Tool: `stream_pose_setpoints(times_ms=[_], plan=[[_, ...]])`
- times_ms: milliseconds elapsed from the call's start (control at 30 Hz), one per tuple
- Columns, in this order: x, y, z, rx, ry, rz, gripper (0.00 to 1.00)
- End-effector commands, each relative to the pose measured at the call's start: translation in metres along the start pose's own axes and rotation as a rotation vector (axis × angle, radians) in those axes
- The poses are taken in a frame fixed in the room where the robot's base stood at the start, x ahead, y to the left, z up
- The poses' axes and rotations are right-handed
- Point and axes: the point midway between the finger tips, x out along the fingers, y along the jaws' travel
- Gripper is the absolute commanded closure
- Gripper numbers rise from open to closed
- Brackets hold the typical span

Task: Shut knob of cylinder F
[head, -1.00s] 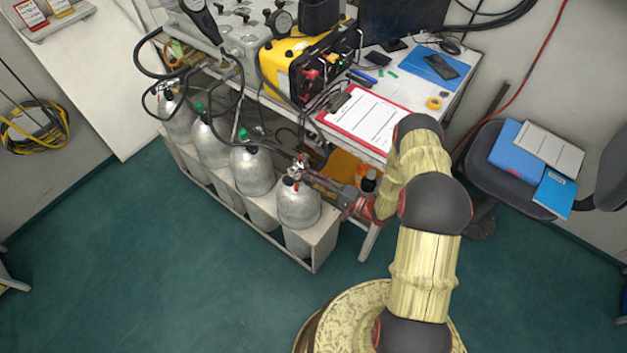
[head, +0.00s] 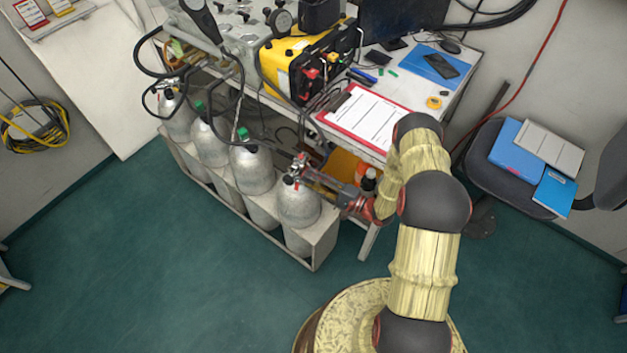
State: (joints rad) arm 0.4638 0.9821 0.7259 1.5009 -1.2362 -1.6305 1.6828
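Several silver gas cylinders stand in a row in a low white rack (head: 318,250). The cylinder nearest me (head: 299,204), at the right end of the row, has a small valve with red parts (head: 297,172) on top. I cannot read a letter on any cylinder, so I cannot tell from marks which one is F. My gripper (head: 303,170) reaches in from the right to this valve, at the knob. The fingers are small and overlap the valve, so I cannot tell whether they grip it. Two cylinders farther back have green knobs, one of them (head: 243,133) on the neighbouring cylinder.
A white table behind the rack bears a yellow case (head: 300,62), a red clipboard (head: 365,118) and a blue folder (head: 428,64). Black hoses (head: 240,95) hang over the rear cylinders. A chair (head: 490,165) stands right; green floor in front is clear.

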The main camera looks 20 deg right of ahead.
Motion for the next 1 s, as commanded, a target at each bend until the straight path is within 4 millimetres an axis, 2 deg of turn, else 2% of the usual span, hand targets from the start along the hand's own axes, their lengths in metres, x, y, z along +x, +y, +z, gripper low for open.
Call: stream_pose_setpoints(times_ms=[100,467,567,1000], plan=[[0.0,-0.001,-0.001,-0.002,0.0,-0.001,0.51],[-0.004,-0.002,-0.002,-0.003,0.002,-0.003,0.51],[-0.015,-0.002,-0.002,-0.002,0.003,-0.003,0.51],[-0.097,-0.001,-0.002,-0.001,0.005,-0.002,0.51]])
